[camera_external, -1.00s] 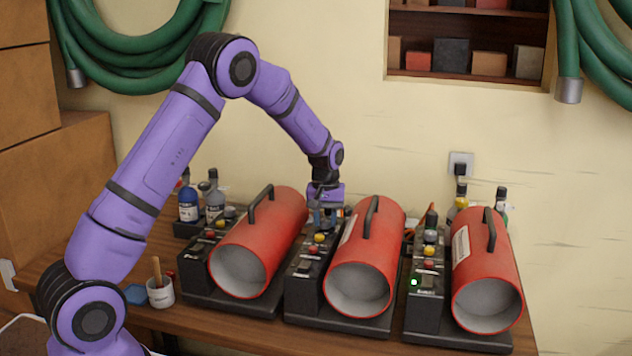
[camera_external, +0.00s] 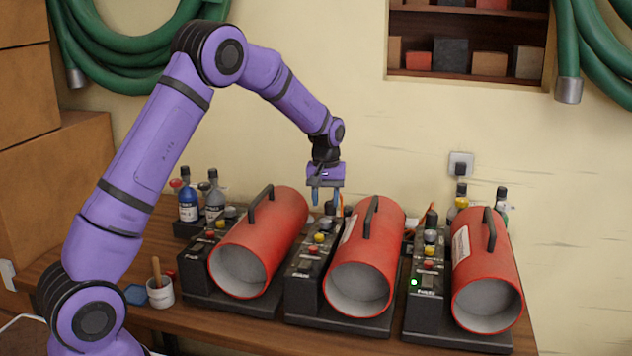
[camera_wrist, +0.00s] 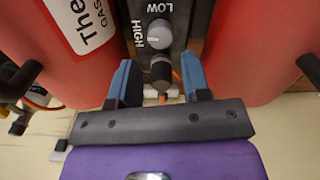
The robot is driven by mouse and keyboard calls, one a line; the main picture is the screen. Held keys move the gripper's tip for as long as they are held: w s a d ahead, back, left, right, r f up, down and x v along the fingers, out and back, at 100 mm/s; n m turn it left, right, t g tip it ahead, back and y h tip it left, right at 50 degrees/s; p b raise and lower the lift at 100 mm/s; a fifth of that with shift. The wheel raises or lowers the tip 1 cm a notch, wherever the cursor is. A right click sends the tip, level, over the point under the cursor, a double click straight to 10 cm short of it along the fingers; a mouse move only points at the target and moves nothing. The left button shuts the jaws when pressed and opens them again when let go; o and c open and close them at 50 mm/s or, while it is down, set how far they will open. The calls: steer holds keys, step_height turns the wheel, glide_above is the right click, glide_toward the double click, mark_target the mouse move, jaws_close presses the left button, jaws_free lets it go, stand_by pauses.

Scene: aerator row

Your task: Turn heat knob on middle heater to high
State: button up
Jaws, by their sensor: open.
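The middle heater (camera_external: 375,245) is a red cylinder with a black handle, beside its black control box (camera_external: 303,285). The grey heat knob (camera_external: 325,222) sits at the back of that box. In the wrist view the round knob (camera_wrist: 159,32) lies between LOW and HIGH labels; its light mark appears to face the HIGH side. A dark upright cylinder (camera_wrist: 160,70) stands behind it. My gripper (camera_external: 326,198) is open and empty above the back of the box. In the wrist view my gripper (camera_wrist: 158,72) has blue fingers either side of the dark cylinder, apart from the knob.
A left heater (camera_external: 265,235) and a right heater (camera_external: 487,265) flank the middle one closely. The right one's box shows a green light (camera_external: 414,282). Bottles (camera_external: 188,205) stand at the back left.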

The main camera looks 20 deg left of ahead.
mark_target(324, 223)
steer(key=shift+r, duration=2.5)
steer(key=s+a+r+t+h, duration=0.1)
steer(key=s+a+r+t, duration=0.1)
steer(key=s+a+r, duration=1.5)
steer(key=s+a+t, duration=0.1)
steer(key=s+a, duration=0.2)
steer(key=s, duration=0.4)
steer(key=s+a+f+m+t, duration=0.1)
steer(key=s+a, duration=0.2)
steer(key=s, duration=0.4)
steer(key=s+a+f+t+y, duration=0.1)
steer(key=s+a, duration=0.3)
steer(key=s, duration=0.3)
steer(key=shift+s+m, duration=0.4)
